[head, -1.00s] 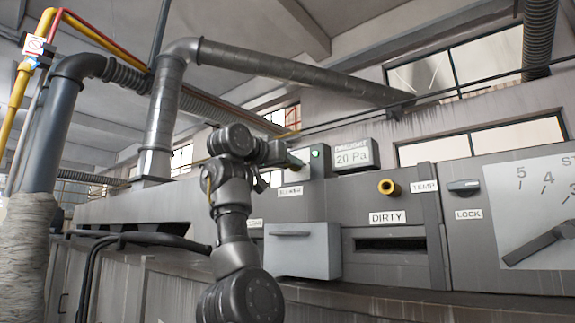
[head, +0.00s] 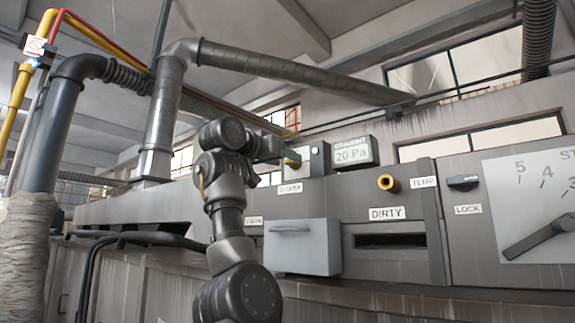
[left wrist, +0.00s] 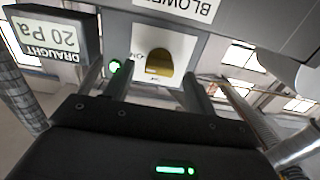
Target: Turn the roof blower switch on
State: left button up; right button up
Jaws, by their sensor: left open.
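The roof blower switch is a yellow knob on a pale plate; it shows in the head view (head: 292,162) and in the left wrist view (left wrist: 158,62). The wrist picture is upside down; the BLOWER label (left wrist: 190,8) sits by the plate. A small green lamp (left wrist: 115,66) glows beside the knob, with a marking that seems to read ON. My left gripper (left wrist: 157,73) is open and empty, its fingers on either side of the knob in that picture. Contact cannot be told. In the head view, my left gripper (head: 276,150) is just left of the switch. My right gripper is not in view.
The DRAUGHT display (head: 352,152) reading 20 Pa stands right of the switch box. Below are a grey drawer front (head: 302,250), a yellow-ringed knob (head: 388,183) and the DIRTY slot (head: 390,241). A dark LOCK switch (head: 463,182) is farther right. Pipes rise at left.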

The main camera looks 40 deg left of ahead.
pick_arm(q)
jog(key=s+b, duration=0.3)
jog(key=s, duration=0.6)
jog(key=shift+d+b, duration=0.15)
jog(key=shift+b, duration=0.15)
jog(key=shift+w, duration=0.1)
